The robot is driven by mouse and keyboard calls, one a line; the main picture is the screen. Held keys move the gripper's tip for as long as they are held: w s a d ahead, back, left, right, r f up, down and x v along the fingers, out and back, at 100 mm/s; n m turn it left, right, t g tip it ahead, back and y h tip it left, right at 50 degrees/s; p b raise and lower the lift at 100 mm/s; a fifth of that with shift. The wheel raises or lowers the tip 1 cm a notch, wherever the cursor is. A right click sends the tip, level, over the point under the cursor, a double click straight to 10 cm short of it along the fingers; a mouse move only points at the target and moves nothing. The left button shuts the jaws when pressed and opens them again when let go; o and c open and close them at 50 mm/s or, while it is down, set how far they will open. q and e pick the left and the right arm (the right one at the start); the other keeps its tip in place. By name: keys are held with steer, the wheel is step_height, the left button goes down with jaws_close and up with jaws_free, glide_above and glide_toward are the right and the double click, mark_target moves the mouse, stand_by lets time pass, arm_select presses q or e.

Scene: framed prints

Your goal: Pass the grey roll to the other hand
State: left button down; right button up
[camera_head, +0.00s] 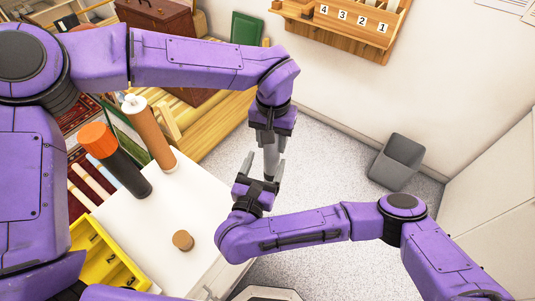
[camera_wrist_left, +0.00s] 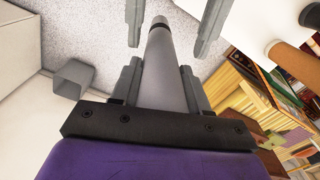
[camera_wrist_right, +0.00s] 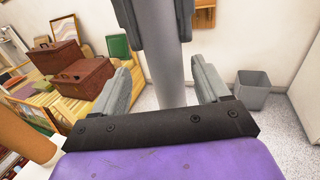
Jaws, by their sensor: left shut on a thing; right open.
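The grey roll (camera_head: 271,158) is a slim cylinder held upright in the air between my two grippers. My left gripper (camera_head: 270,132) points down and is shut on its upper part; the left wrist view shows the roll (camera_wrist_left: 165,75) running out between the fingers. My right gripper (camera_head: 264,166) comes from below, open, with a finger on each side of the roll's lower part. In the right wrist view the roll (camera_wrist_right: 169,75) stands between the open fingers, with gaps on both sides. The left gripper's fingertips show above it there.
A white table (camera_head: 205,208) at the left bears a brown bottle (camera_head: 150,135), an orange-capped dark cylinder (camera_head: 120,165), a cork-coloured disc (camera_head: 183,240) and a yellow tray (camera_head: 95,262). A grey bin (camera_head: 396,162) stands on the floor at right. A numbered wooden rack (camera_head: 345,30) hangs on the wall.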

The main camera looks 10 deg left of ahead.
mark_target(267, 158)
steer(key=w, duration=0.4)
steer(key=shift+d, duration=0.4)
steer(key=shift+c, duration=0.2)
arm_select(q)
steer(key=shift+s+d, duration=0.1)
arm_select(e)
steer(key=shift+a, duration=0.1)
steer(key=c, duration=1)
arm_select(q)
steer(key=shift+c, duration=2.4)
jaws_free()
arm_select(e)
steer(key=shift+c, duration=0.2)
arm_select(q)
steer(key=shift+r, duration=0.1)
